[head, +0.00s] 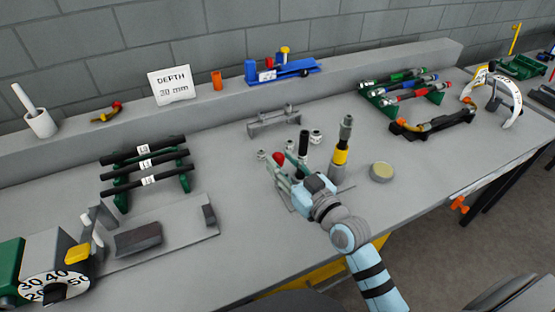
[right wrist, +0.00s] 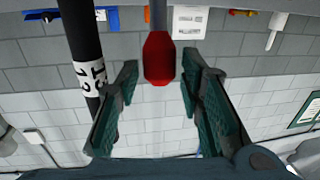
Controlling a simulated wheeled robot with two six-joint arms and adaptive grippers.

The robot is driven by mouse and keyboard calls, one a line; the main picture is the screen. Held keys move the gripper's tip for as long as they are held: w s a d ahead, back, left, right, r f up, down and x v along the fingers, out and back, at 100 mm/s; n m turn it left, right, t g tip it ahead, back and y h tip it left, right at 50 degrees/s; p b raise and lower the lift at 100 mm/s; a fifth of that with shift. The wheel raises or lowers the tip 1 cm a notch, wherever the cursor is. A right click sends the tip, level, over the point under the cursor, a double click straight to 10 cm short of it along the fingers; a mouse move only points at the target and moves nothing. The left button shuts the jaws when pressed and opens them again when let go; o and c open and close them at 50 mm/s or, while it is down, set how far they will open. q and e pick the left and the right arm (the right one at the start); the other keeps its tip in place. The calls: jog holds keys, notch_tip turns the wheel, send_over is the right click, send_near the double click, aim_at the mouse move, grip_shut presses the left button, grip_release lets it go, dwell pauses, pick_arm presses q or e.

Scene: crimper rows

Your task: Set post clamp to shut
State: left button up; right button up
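A red-tipped handle (head: 278,158), which looks like the post clamp's lever, stands beside the post group in the middle of the bench. My right gripper (head: 279,174) is right at it. In the right wrist view the red grip (right wrist: 160,58) on its grey rod lies between the tips of my right gripper (right wrist: 160,78). The fingers are apart, with a gap on both sides of the grip. A black upright hose or post (head: 304,143) stands close by; it shows with a white label in the right wrist view (right wrist: 82,45). The clamp's body is largely hidden by my gripper. My left gripper is not in view.
Small fittings (head: 316,137) lie behind. A rack of black hoses (head: 145,165) and a dial machine (head: 50,275) are at left.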

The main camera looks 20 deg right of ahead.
jog(key=shift+x, duration=0.75)
jog(key=shift+w, duration=0.4)
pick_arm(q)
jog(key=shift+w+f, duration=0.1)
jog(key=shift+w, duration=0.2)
pick_arm(e)
jog(key=shift+a+r, duration=0.1)
